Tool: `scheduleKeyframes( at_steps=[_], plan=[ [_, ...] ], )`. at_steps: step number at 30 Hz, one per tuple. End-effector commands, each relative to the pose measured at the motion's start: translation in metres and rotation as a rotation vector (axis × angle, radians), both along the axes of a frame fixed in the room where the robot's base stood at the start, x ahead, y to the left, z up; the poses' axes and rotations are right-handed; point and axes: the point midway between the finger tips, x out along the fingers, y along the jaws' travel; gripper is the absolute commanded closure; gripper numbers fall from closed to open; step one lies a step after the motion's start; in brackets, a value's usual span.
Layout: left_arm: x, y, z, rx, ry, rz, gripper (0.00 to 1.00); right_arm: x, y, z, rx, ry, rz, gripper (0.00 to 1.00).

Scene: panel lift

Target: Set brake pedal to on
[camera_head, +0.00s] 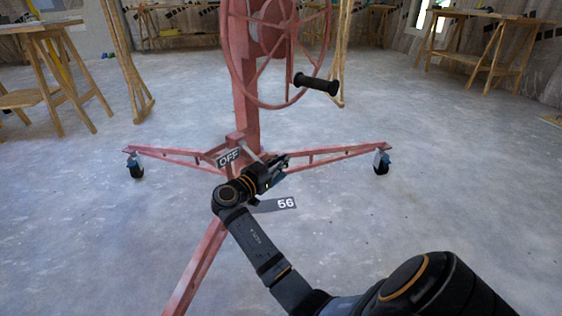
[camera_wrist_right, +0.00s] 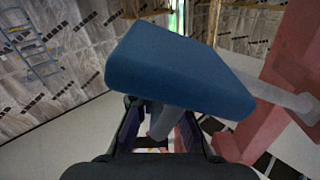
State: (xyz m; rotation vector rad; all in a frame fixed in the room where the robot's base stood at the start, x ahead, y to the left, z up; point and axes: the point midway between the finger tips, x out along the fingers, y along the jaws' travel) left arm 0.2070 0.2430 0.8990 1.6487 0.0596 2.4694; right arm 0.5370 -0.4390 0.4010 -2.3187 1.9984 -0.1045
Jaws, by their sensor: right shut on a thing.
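The brake pedal (camera_wrist_right: 175,70) is a blue block on a pale metal rod in the right wrist view. The rod runs right to the red post. A sign (camera_head: 228,158) reading OFF stands at the foot of the red panel lift (camera_head: 246,112) in the head view. My right gripper (camera_head: 279,165) is low at the lift's base, beside the sign; its jaws also show in the wrist view (camera_wrist_right: 160,128), just below the blue block. They are closed on part of the pedal; the block hides some of the contact. My left gripper is out of view.
The lift has a large wheel with a black handle (camera_head: 316,84) above my right arm. Its red legs spread out on casters (camera_head: 136,168), (camera_head: 381,163). Wooden trestles (camera_head: 490,45) stand behind.

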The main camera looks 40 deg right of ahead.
Motion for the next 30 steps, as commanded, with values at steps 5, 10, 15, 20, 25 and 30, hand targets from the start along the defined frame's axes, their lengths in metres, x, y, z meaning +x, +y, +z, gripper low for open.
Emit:
scheduleKeyframes(
  at_steps=[5,10,15,20,25,30],
  plan=[
    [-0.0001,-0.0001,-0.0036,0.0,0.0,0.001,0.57,-0.0031,-0.0004,-0.0076,0.003,0.01,-0.011,1.0],
    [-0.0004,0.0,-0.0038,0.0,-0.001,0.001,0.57,-0.0031,-0.0005,-0.0084,0.002,0.012,-0.011,1.0],
    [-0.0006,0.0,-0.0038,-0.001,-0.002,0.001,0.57,-0.0032,-0.0006,-0.0091,0.002,0.013,-0.012,1.0],
    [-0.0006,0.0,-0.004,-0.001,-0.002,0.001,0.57,-0.0032,-0.0007,-0.0092,0.003,0.014,-0.012,0.76],
    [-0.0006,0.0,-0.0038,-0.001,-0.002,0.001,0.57,-0.0023,-0.0005,-0.0074,0.003,0.009,-0.009,0.68],
    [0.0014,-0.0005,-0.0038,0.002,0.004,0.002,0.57,-0.0018,-0.0005,-0.0053,0.002,0.006,-0.007,0.68]
  ],
)
